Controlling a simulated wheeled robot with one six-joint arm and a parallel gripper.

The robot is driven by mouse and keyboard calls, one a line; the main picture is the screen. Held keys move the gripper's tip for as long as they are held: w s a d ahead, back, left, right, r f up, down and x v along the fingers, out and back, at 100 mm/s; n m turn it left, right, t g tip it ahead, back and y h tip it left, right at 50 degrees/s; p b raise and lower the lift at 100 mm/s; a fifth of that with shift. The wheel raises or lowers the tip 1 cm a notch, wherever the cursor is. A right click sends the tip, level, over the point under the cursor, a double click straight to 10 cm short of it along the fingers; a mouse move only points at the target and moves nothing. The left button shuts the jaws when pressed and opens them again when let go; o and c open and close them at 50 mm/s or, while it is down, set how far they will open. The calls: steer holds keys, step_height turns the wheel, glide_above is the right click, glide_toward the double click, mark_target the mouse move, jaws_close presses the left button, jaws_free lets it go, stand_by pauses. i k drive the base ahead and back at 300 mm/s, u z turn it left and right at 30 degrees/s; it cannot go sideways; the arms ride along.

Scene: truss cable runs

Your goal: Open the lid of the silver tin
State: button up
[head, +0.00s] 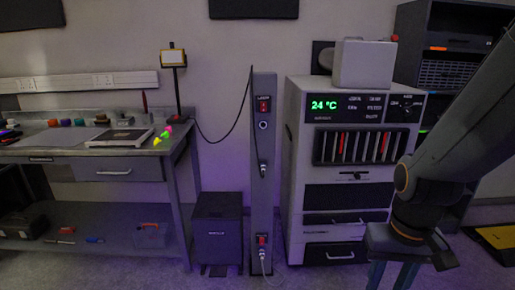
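A flat, silver-edged box with a dark top (120,138) lies on the workbench at the left. It may be the silver tin, but I cannot tell for sure at this size; it looks closed. My gripper (391,277) points down at the lower right, far from the bench. Its two fingers stand apart with a gap between them, and their tips are cut off by the bottom edge of the picture.
The workbench (60,152) holds small coloured items and a lamp (173,60). A dark grey bin (217,232), a grey post (263,170) with a cable, and a tall cabinet (315,250) stand to its right. Floor shows in front.

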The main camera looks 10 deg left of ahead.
mark_target(123, 117)
steer(key=i, duration=0.65)
steer(key=u, duration=2.3)
steer(key=i, duration=3.05)
steer(key=z, duration=1.9)
